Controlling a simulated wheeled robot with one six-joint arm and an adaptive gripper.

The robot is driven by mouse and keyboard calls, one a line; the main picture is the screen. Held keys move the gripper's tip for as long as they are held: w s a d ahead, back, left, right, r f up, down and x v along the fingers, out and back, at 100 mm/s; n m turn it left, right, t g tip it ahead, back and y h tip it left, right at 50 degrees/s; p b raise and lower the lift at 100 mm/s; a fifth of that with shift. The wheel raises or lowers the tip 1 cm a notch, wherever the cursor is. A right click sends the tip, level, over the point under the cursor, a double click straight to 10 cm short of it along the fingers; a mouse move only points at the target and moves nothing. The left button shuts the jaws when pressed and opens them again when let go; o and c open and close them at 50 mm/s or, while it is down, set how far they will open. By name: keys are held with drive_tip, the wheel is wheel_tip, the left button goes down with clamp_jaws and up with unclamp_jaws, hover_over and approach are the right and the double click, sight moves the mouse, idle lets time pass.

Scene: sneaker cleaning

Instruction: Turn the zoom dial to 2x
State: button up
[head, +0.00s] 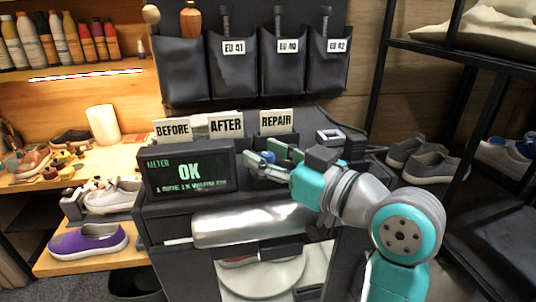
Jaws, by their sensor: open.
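My gripper (277,160) is at the end of my teal and grey arm. It reaches left over the top of a dark machine (165,212), just right of its display (188,173). Its jaws are open, and I see nothing held between them. The display reads "METER" and "OK" in green, with a smaller line below that is hard to read. I cannot make out a zoom dial or a 2x mark. The gripper and arm cover part of the machine's top.
Cards reading BEFORE (172,130), AFTER (226,124) and REPAIR (276,121) stand behind the gripper. A square silver-rimmed item (330,138) sits right of them. A white round platform (262,283) is below. A purple shoe (88,241) lies left; a black rack stands right.

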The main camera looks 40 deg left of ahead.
clamp_jaws()
drive_tip(key=shift+m+t, duration=0.3)
drive_tip(key=shift+t, duration=0.2)
drive_tip(key=m+t+h, duration=0.1)
drive_tip(key=m+t, duration=0.1)
drive_tip(key=t, duration=0.1)
drive_tip(key=m+t+h, duration=0.1)
drive_tip(key=m+t, duration=0.1)
drive_tip(key=t, duration=0.1)
drive_tip(key=shift+s+a, duration=0.1)
drive_tip(key=shift+s, duration=0.05)
drive_tip(key=shift+m+t+h, duration=2.6)
drive_tip(key=shift+t+h, duration=0.1)
drive_tip(key=shift+t, duration=0.3)
drive_tip(key=shift+h, duration=0.3)
